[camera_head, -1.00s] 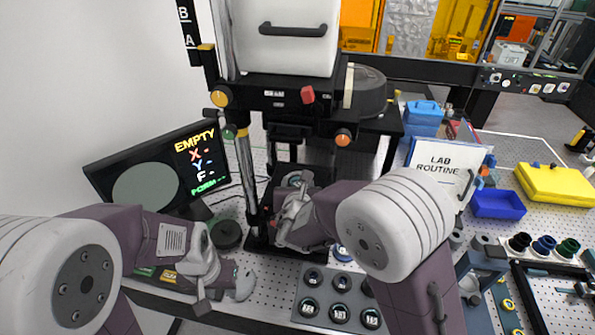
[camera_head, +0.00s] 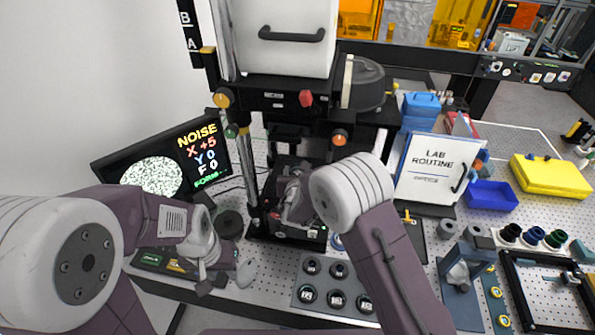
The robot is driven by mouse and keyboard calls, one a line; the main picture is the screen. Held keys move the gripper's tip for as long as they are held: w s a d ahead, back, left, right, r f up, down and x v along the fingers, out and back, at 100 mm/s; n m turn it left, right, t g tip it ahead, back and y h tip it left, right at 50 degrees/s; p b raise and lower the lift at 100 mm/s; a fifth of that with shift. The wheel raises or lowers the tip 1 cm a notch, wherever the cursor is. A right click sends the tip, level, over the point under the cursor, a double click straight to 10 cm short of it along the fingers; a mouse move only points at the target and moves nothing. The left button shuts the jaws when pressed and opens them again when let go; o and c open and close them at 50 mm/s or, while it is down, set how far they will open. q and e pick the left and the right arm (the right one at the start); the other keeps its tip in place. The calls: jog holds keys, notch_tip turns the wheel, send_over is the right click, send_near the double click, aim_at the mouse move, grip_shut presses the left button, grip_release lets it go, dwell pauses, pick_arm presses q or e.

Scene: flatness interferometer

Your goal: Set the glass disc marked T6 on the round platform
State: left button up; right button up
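The interferometer's black frame (camera_head: 257,222) stands at the centre. My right gripper (camera_head: 288,212) reaches into its lower bay. My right arm and gripper hide most of the round platform there, and I cannot see whether the fingers are apart or hold a disc. A grey tray (camera_head: 322,284) at the front holds several round discs with dark labels too small to read; my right arm covers its upper right part. I cannot pick out T6. My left gripper (camera_head: 226,282) is open and empty, left of the tray, near the bench's front edge.
A tilted monitor (camera_head: 160,170) at left reads NOISE, X +5, Y 0, F 0, with a speckled round picture. A LAB ROUTINE board (camera_head: 437,165), a blue bin (camera_head: 492,196) and a yellow case (camera_head: 552,178) stand at right. A dark round piece (camera_head: 230,223) lies left of the frame.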

jog(key=o, duration=1)
jog(key=shift+f, duration=0.15)
jog(key=shift+c, duration=0.2)
jog(key=o, duration=0.4)
jog(key=shift+r, duration=0.2)
jog(key=b+v, duration=0.4)
jog(key=v, duration=0.8)
